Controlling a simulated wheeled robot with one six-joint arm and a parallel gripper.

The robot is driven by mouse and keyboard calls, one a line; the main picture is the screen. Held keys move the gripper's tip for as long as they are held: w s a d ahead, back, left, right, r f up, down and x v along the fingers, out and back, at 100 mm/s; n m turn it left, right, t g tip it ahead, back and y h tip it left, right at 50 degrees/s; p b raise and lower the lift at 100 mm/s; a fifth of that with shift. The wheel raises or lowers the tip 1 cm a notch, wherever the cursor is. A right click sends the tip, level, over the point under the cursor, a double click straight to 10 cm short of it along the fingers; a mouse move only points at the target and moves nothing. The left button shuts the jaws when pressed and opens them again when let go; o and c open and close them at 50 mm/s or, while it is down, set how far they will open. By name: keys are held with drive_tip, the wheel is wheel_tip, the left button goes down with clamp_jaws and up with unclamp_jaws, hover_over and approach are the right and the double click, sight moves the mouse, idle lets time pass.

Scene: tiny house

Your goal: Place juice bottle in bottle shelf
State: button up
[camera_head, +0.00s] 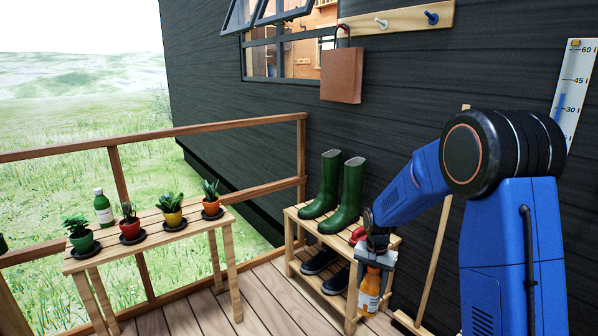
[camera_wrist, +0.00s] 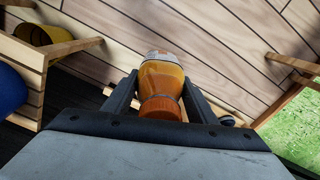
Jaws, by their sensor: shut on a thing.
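The juice bottle (camera_head: 369,291) is a small bottle of orange juice with a pale label. My gripper (camera_head: 374,257) points down and is shut on its upper part, in front of the right end of the shoe rack. In the wrist view the bottle (camera_wrist: 160,88) sits between the two dark fingers of my gripper (camera_wrist: 154,92), its orange cap end towards the palm. Wooden floorboards show beyond it. I cannot tell which piece of furniture is the bottle shelf.
A wooden shoe rack (camera_head: 290,240) holds green boots and dark shoes by the black wall. A slatted bench (camera_head: 150,240) at the left bears potted plants and a green bottle (camera_head: 103,208). A pole leans right of the rack. A railing edges the deck.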

drive_tip(key=w+d+f+n, duration=0.1)
drive_tip(key=d+f+n, duration=0.1)
drive_tip(key=f, duration=0.9)
drive_tip(key=d+f+n, duration=0.2)
drive_tip(key=f+n, duration=0.2)
drive_tip(key=f, duration=0.7)
drive_tip(key=shift+w+d+f+n, duration=0.3)
drive_tip(key=shift+w+d+f, duration=0.05)
drive_tip(key=shift+w+f, duration=0.05)
drive_tip(key=shift+r, duration=0.1)
